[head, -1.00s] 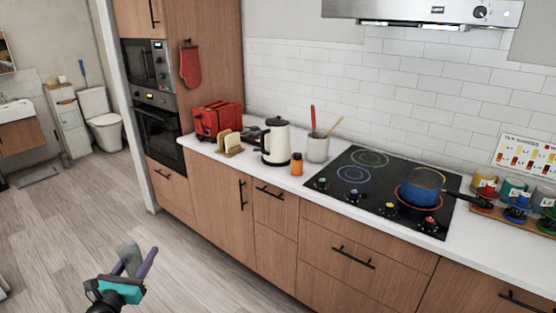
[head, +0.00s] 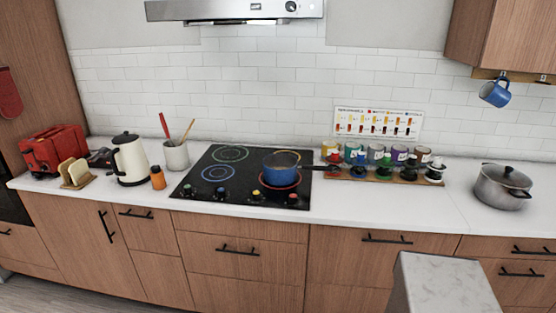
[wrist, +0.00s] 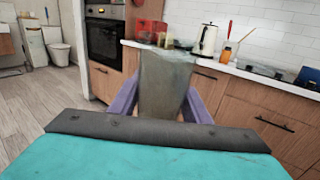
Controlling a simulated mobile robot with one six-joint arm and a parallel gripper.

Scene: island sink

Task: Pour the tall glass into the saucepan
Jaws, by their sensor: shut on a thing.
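A blue saucepan (head: 284,169) stands on the front right ring of the black hob, and its dark handle points right. In the wrist view my gripper (wrist: 160,108) is shut on the tall glass (wrist: 165,85), a see-through greyish vessel held upright between its purple fingers. The glass is well away from the counter front. What is inside the glass cannot be told. My gripper and the glass are out of the head view.
The hob (head: 235,182) has several knobs along its front. A kettle (head: 129,160), an orange bottle (head: 158,177) and a utensil pot (head: 176,156) stand left of it. A rack of coloured jars (head: 375,176) is close right of the saucepan. A grey island corner (head: 440,285) juts in at lower right.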

